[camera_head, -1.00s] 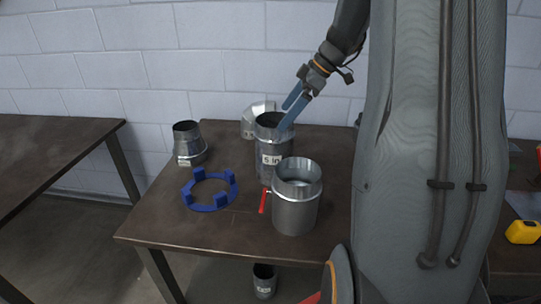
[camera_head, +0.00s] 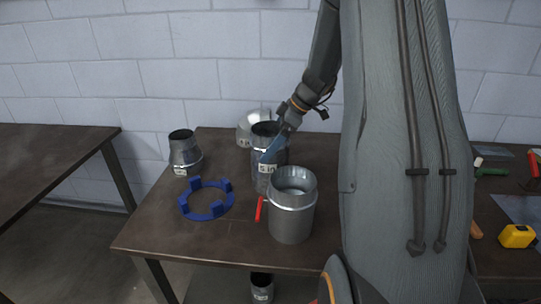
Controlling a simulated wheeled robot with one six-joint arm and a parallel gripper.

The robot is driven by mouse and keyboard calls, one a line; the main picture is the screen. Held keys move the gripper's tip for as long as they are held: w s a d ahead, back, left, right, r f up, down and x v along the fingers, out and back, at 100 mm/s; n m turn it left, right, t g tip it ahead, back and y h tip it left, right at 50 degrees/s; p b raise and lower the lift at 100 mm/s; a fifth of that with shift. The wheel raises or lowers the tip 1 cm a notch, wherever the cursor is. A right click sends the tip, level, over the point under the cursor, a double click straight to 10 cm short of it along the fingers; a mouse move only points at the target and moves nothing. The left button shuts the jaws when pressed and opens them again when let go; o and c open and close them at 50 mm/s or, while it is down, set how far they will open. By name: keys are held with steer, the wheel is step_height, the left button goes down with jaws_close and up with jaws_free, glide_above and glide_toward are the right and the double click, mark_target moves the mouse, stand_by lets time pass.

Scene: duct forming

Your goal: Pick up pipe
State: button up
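A grey metal pipe (camera_head: 262,182) with a white label stands upright on the brown table, behind a second metal pipe (camera_head: 291,218). My gripper (camera_head: 271,151) reaches down to the labelled pipe from the upper right. The other finger is not clearly visible, so I cannot tell whether the gripper is shut on the wall.
A blue ring with raised blocks (camera_head: 206,215) lies left of the pipes. A tapered metal piece (camera_head: 184,155) and a metal elbow (camera_head: 250,125) stand farther back. A red-handled tool (camera_head: 260,208) lies between ring and pipe. A yellow tape measure (camera_head: 517,236) is at right.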

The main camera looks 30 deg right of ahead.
steer(key=shift+a+f, duration=0.1)
steer(key=shift+f, duration=0.15)
steer(key=shift+w+r, duration=0.1)
steer(key=c, duration=1.4)
